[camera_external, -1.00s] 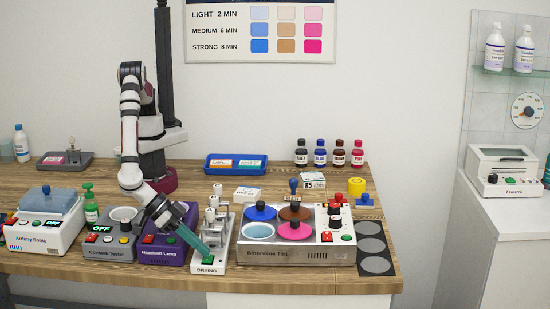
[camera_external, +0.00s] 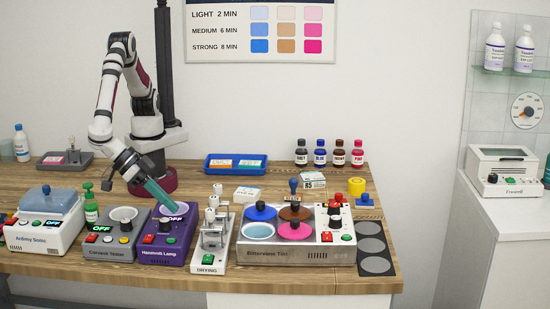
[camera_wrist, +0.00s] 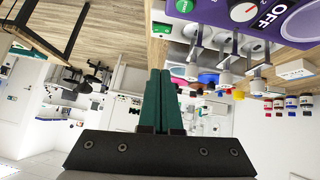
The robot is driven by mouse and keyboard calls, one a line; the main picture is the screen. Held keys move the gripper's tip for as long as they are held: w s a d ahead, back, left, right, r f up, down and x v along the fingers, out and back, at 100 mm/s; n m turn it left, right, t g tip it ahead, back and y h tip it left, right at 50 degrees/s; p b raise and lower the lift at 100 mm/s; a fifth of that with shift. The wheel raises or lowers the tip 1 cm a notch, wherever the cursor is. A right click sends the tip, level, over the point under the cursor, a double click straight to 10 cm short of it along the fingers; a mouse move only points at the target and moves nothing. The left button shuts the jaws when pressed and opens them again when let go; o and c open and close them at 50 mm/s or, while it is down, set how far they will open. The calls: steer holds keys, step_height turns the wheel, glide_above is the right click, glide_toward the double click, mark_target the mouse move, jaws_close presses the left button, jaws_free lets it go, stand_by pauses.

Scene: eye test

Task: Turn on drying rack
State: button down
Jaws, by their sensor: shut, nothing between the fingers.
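The drying rack (camera_external: 206,270) is a narrow white stand labelled DRYING, with a green button (camera_external: 209,259) at its front and several upright holders on it. I cannot tell whether the button is lit or pressed in. Its white base with the green button also shows at the top of the wrist view (camera_wrist: 185,6). My gripper (camera_external: 174,208) has teal fingers, shut and empty. It is raised, apart from the rack, to the left of it and in front of the purple Hanmook lamp's display in the picture. The shut fingers also show in the wrist view (camera_wrist: 160,72).
The purple lamp (camera_external: 150,256), with an OFF display, stands directly left of the rack. The steel tint unit (camera_external: 285,254) with coloured lids stands close on its right. A grey tester (camera_external: 108,250) is farther left. Bare wooden counter (camera_external: 60,180) lies behind the devices.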

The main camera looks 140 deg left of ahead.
steer(key=shift+d, duration=0.1)
steer(key=shift+w+d+r, duration=0.15)
steer(key=shift+w+d, duration=0.25)
steer(key=shift+w, duration=0.1)
glide_toward(211, 261)
steer(key=w+a, duration=0.2)
steer(key=a, duration=0.1)
steer(key=shift+w+r, duration=0.1)
steer(key=shift+r, duration=0.1)
steer(key=f, duration=0.3)
steer(key=shift+w+f, duration=0.35)
steer(key=shift+w, duration=0.05)
steer(key=shift+f, duration=0.45)
steer(key=shift+d, duration=0.1)
